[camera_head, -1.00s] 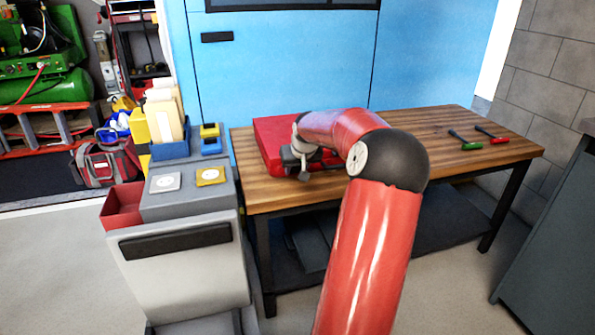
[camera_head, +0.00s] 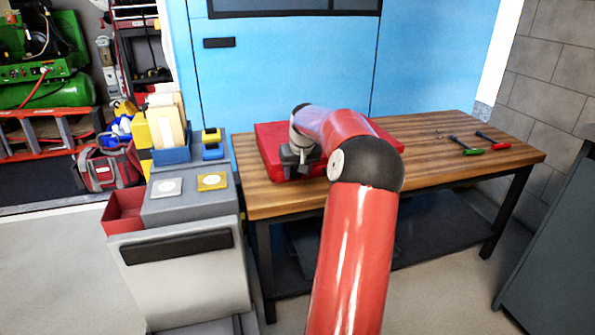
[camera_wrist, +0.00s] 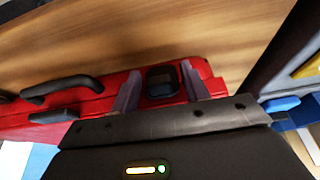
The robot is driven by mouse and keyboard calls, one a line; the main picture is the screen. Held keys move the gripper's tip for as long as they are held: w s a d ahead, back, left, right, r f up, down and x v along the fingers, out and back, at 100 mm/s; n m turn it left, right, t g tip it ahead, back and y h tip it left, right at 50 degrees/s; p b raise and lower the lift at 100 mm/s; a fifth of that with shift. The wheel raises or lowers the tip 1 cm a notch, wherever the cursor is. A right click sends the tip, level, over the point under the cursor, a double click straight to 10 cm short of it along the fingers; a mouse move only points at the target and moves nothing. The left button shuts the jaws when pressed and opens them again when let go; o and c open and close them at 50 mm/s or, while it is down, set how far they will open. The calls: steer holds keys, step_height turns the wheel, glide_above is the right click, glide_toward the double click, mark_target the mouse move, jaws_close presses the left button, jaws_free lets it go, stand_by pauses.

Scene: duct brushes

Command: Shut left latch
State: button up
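A red case (camera_head: 268,143) lies on the wooden workbench near its left end, partly hidden by my arm. In the wrist view, the case (camera_wrist: 105,104) shows its front side with a black handle (camera_wrist: 70,86). A dark latch (camera_wrist: 162,80) sits near the right end of that side; I cannot tell from here whether it is up or down. My gripper (camera_wrist: 160,88) is open, with one finger on each side of this latch and nothing visibly gripped. In the head view, my gripper (camera_head: 298,160) is at the case's front left; its fingertips are hard to make out.
The workbench (camera_head: 420,160) is clear in the middle, with a green-handled tool (camera_head: 472,151) and a red-handled tool (camera_head: 497,144) at its right. A grey cart (camera_head: 185,265) with a red bin (camera_head: 124,210) stands close on the left. A dark cabinet (camera_head: 550,240) stands at right.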

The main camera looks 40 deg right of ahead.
steer(key=v, duration=0.7)
steer(key=shift+r, duration=0.35)
steer(key=shift+s, duration=0.1)
steer(key=s+a+r+n, duration=0.1)
steer(key=a+r+n, duration=0.1)
steer(key=a, duration=1.1)
steer(key=s+a+r+n, duration=0.1)
steer(key=s+a+r, duration=0.1)
steer(key=a, duration=1)
steer(key=s+a+f+n+t, duration=0.1)
steer(key=s+a+f+n, duration=0.1)
steer(key=s+a, duration=1.1)
steer(key=shift+s+a+y, duration=0.15)
steer(key=shift+a+y, duration=0.15)
steer(key=shift+a, duration=0.2)
steer(key=shift+n+t+y, duration=0.4)
steer(key=shift+y, duration=0.4)
steer(key=s+a+f, duration=0.1)
steer(key=s, duration=0.1)
steer(key=s+a+f, duration=0.1)
steer(key=s, duration=0.1)
steer(key=s+a+f, duration=0.1)
steer(key=s+f, duration=0.1)
steer(key=shift+s+a, duration=0.15)
steer(key=shift+s, duration=0.1)
steer(key=shift+c, duration=0.3)
